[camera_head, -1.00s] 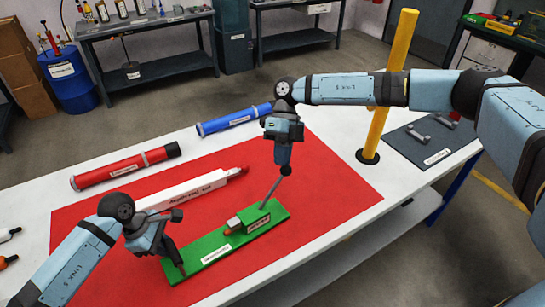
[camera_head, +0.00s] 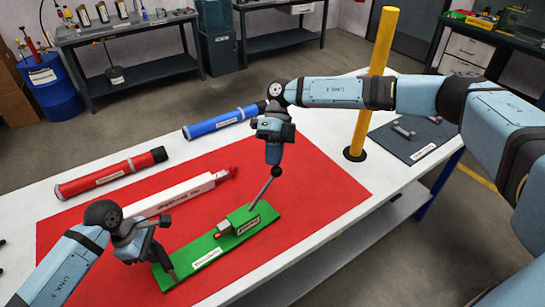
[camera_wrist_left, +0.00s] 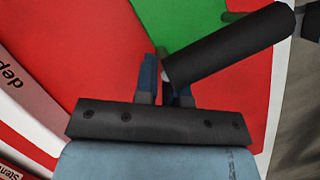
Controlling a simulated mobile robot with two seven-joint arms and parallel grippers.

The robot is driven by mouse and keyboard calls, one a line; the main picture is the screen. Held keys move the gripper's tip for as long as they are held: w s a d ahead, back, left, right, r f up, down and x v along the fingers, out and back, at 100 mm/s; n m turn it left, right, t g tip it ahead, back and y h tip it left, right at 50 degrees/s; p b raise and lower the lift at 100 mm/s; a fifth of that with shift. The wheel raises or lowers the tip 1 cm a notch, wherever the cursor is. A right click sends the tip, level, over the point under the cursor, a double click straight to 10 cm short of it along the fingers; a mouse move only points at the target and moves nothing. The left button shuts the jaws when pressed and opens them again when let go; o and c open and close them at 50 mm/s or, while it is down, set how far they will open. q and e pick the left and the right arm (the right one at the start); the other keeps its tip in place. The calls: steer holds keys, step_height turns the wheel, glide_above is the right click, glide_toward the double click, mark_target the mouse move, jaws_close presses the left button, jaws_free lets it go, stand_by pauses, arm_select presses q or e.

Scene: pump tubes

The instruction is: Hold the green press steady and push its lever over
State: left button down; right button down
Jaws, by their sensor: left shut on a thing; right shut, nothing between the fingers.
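The green press (camera_head: 190,265) lies on the red mat near the table's front edge. Its raised block (camera_head: 240,222) is at the right end. The thin grey lever (camera_head: 261,193) rises from the block, tilted to the right, with a dark knob at its top. My left gripper (camera_head: 168,268) is at the press's left end, shut on a black handle; the wrist view shows the black handle (camera_wrist_left: 235,45) at its fingers (camera_wrist_left: 162,80). My right gripper (camera_head: 274,164) is shut, pointing down at the lever's knob. I cannot tell whether they touch.
A white-and-red tube (camera_head: 175,197) lies behind the press on the red mat (camera_head: 320,180). A red tube (camera_head: 110,173) and a blue tube (camera_head: 222,122) lie farther back.

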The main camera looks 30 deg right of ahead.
steer(key=w+d+r, duration=0.2)
steer(key=w+r, duration=0.3)
steer(key=r, duration=0.6)
steer(key=shift+w, duration=0.3)
arm_select(q)
steer(key=c, duration=1.1)
jaws_free()
